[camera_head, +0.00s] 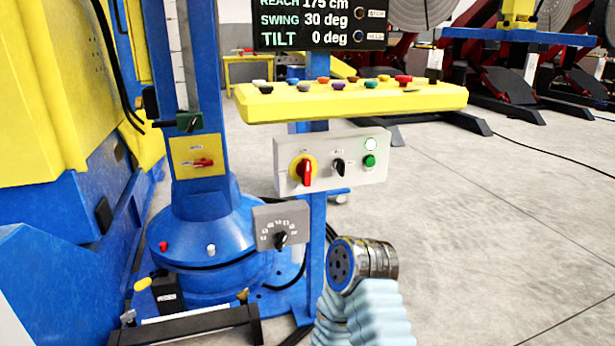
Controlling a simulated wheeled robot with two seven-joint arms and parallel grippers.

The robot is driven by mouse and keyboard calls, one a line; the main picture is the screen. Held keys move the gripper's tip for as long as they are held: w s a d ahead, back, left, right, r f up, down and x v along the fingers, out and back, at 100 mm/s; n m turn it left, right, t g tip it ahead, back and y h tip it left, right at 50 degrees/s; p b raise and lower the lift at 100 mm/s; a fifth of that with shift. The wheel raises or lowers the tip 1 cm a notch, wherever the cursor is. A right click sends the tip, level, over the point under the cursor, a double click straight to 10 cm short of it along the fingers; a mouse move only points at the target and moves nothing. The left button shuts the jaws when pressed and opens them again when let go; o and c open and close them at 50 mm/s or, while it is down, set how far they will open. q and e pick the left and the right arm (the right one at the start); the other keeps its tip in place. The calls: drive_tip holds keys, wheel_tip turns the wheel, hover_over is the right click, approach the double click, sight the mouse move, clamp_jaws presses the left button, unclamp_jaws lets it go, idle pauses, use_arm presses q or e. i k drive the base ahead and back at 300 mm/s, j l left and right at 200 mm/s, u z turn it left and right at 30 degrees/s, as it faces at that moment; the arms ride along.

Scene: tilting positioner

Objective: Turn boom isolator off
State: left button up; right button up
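Two red-handled switches are in view, and their small labels are too blurred to tell which is the boom isolator. One is a red lever switch (203,162) on a yellow plate (184,172) on the blue column; its handle lies roughly horizontal. The other is a red rotary handle on a yellow disc (305,171) at the left of a light grey box (345,183); its handle stands about upright. Part of an arm of mine, with a light blue sleeve and a round metal joint, rises at bottom centre, below the grey box. Neither gripper's fingers are in view.
The grey box also has a black knob (338,167) and a green button (370,161). A yellow console (420,97) with coloured knobs sits above it, under a display (320,24) reading tilt 0 deg. A small grey dial plate (266,218) is below.

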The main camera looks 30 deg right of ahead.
sight(304, 170)
drive_tip(key=z, duration=1)
